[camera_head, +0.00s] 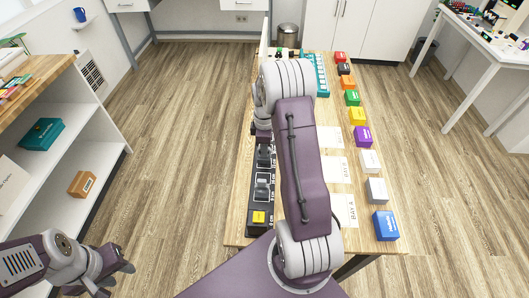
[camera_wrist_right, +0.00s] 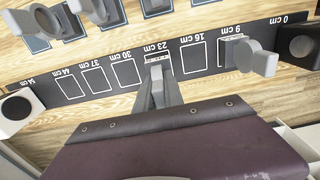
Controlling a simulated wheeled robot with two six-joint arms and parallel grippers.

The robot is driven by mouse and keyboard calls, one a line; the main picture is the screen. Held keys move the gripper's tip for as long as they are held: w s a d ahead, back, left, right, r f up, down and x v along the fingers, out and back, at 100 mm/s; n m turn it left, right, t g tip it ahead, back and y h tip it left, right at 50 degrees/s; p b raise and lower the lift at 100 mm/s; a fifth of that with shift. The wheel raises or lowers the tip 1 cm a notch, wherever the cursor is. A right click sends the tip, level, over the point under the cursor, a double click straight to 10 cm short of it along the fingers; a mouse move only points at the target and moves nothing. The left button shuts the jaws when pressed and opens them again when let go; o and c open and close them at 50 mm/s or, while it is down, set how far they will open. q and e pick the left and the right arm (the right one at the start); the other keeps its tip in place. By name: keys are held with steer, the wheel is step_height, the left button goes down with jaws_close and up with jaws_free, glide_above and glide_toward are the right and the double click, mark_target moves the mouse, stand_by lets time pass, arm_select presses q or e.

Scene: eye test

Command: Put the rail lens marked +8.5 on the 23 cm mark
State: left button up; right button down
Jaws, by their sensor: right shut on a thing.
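The black bench rail (camera_wrist_right: 212,52) has outlined slots and cm marks. My right gripper (camera_wrist_right: 157,80) is shut on a rail lens (camera_wrist_right: 157,60) at the 23 cm slot. Only the pale top edge of its holder shows, and its marking is too small to read. I cannot tell whether its foot rests on the rail. Another grey rail lens (camera_wrist_right: 250,56) stands at the 9 cm mark. In the head view my right arm hides much of the rail (camera_head: 250,205). My left gripper (camera_head: 113,279) is open and empty at the lower left, away from the table.
A dark box (camera_wrist_right: 299,46) stands at the 0 cm end and a white-and-black box (camera_wrist_right: 18,107) near 54 cm. Several grey holders (camera_wrist_right: 95,8) stand beside the rail. Coloured boxes (camera_head: 357,116) line the table's right edge; a teal rack (camera_head: 320,72) stands further back.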

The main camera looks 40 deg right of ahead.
step_height(320, 180, down, 2)
steer(key=shift+f, duration=0.15)
steer(key=shift+f, duration=0.15)
steer(key=c, duration=1.5)
jaws_free()
steer(key=shift+o, duration=0.2)
